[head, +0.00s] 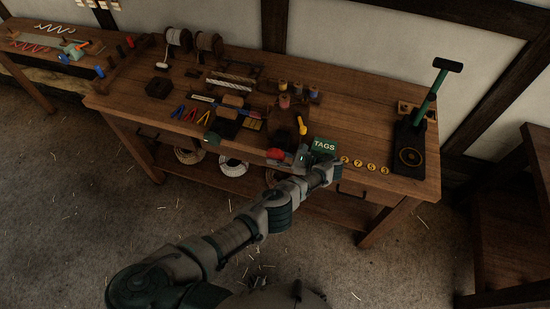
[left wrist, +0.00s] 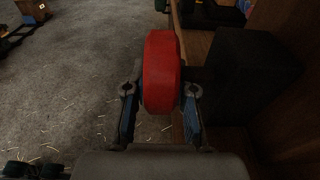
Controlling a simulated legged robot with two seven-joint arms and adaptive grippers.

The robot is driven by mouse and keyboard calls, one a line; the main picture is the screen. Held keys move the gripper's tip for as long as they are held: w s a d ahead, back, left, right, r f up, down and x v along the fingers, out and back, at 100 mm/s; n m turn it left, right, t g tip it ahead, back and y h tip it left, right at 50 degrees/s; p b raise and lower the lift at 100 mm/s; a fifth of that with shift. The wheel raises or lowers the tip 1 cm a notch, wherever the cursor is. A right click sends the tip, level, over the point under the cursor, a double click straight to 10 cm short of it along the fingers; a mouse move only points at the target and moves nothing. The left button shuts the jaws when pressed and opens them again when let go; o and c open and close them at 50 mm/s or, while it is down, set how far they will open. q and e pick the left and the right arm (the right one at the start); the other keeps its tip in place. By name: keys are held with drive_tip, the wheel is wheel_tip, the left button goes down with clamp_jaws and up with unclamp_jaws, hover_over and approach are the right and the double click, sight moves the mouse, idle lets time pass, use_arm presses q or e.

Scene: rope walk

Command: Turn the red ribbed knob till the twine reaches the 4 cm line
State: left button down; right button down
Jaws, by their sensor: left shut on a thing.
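The red knob (head: 275,153) is at the front edge of the workbench, left of the green TAGS sign. In the left wrist view the red knob (left wrist: 160,70) stands upright between the two fingers, and its ribs are hard to make out. My left gripper (left wrist: 160,95) is shut on it, one finger at each side. In the head view my left gripper (head: 288,156) is small and partly hidden by my own arm. I cannot make out the twine at the knob or the 4 cm line. My right gripper is in neither view.
A dark block (left wrist: 255,75) stands close right of the knob in the left wrist view. The TAGS sign (head: 325,146) and several yellow discs (head: 371,166) lie right of my gripper. A green-handled press (head: 412,145) is at the right end. Spools (head: 178,38) stand at the back left.

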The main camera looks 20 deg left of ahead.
use_arm(q)
drive_tip(key=shift+d, duration=0.15)
drive_tip(key=c, duration=1.2)
unclamp_jaws()
drive_tip(key=shift+c, duration=0.2)
drive_tip(key=shift+w+d+f, duration=0.1)
drive_tip(key=shift+w+f, duration=0.05)
drive_tip(key=shift+d, duration=0.1)
